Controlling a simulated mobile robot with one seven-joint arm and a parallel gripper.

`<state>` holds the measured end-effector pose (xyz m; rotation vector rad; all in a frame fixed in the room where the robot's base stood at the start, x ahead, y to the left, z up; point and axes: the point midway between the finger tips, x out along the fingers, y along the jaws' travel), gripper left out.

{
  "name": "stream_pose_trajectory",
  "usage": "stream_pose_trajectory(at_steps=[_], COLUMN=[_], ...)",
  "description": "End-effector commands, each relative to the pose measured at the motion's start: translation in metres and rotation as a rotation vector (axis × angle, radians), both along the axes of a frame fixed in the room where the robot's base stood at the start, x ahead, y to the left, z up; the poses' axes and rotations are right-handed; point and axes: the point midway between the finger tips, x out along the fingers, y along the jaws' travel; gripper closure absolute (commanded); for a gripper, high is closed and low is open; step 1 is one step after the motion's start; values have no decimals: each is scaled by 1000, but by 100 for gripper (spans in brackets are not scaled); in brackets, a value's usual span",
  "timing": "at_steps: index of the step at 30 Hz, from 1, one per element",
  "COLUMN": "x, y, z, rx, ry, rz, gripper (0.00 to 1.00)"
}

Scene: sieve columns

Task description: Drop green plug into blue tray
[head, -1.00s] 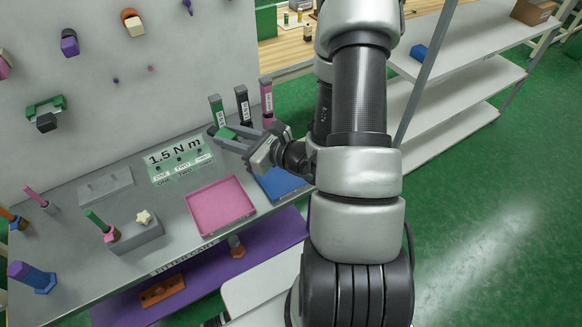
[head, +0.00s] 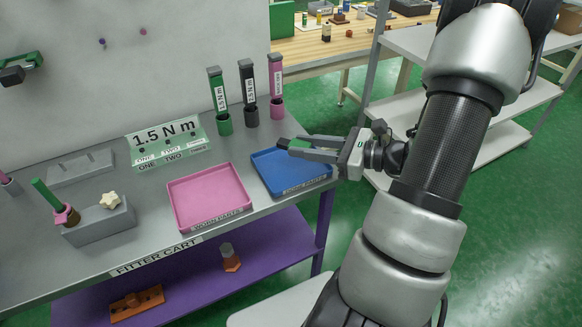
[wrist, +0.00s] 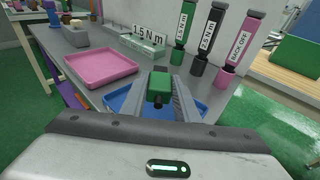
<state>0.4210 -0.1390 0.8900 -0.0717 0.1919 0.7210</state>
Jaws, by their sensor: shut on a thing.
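The green plug (wrist: 159,82) is between the fingertips of my gripper (wrist: 160,92), with a dark part below its green top. My gripper is shut on it. In the head view the gripper (head: 290,147) reaches in from the right and the plug (head: 284,143) shows at its tips. The blue tray (head: 268,181) lies at the right end of the cart top, and the gripper is above its far part. In the wrist view the blue tray (wrist: 118,101) shows below and behind the fingers, partly hidden by them. The plug appears held above the tray, apart from its floor.
A pink tray (head: 178,207) lies left of the blue one. Green, black and pink upright tools (head: 249,96) stand behind the blue tray. A 1.5 N m sign (head: 167,142) and a grey block with a star knob (head: 98,224) are further left.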

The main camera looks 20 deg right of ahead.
Motion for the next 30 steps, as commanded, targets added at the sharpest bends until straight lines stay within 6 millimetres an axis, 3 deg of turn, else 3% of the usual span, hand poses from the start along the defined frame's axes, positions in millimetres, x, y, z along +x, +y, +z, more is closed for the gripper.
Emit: stream_pose_trajectory(at_steps=[1, 9, 20, 21, 24, 30], x=[0, 0, 0, 0, 0, 0], y=[0, 0, 0, 0, 0, 0], z=[-11, -42, -46, -46, -46, -46], rx=[0, 1, 1, 1, 1, 0], ry=[0, -1, -1, -1, -1, 0], rz=[0, -1, -1, -1, -1, -1], gripper=[100, 100, 100, 69, 52, 50])
